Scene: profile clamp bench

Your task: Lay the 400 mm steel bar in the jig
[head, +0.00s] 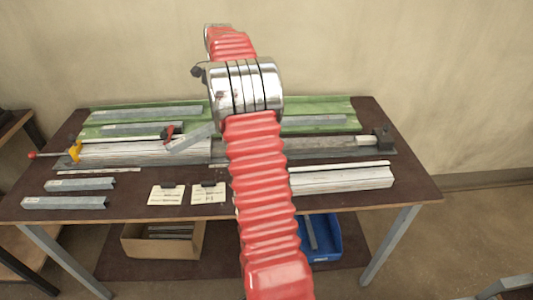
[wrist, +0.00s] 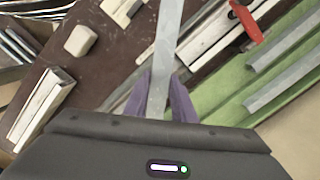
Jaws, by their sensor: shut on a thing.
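My gripper (wrist: 161,88) shows in the wrist view, its purple fingers shut on a flat grey steel bar (wrist: 166,45). The bar runs away from the fingers to the top of that view. In the head view part of the bar (head: 190,138) sticks out left of my arm, slanted across the jig; my gripper is hidden behind the arm there. The jig (head: 392,153) is a long fixture across the table, with a yellow end piece (head: 74,151) at left and a dark stop (head: 381,137) at right. I cannot tell whether the bar touches the jig.
A green tray (head: 345,105) with several grey bars lies behind the jig. A red-handled clamp (wrist: 247,22) stands by the bar. In front lie two grey profiles (head: 64,203), two cards (head: 166,195) and a whitish beam (head: 345,179). A cardboard box (head: 165,246) and blue crate (head: 325,247) sit below.

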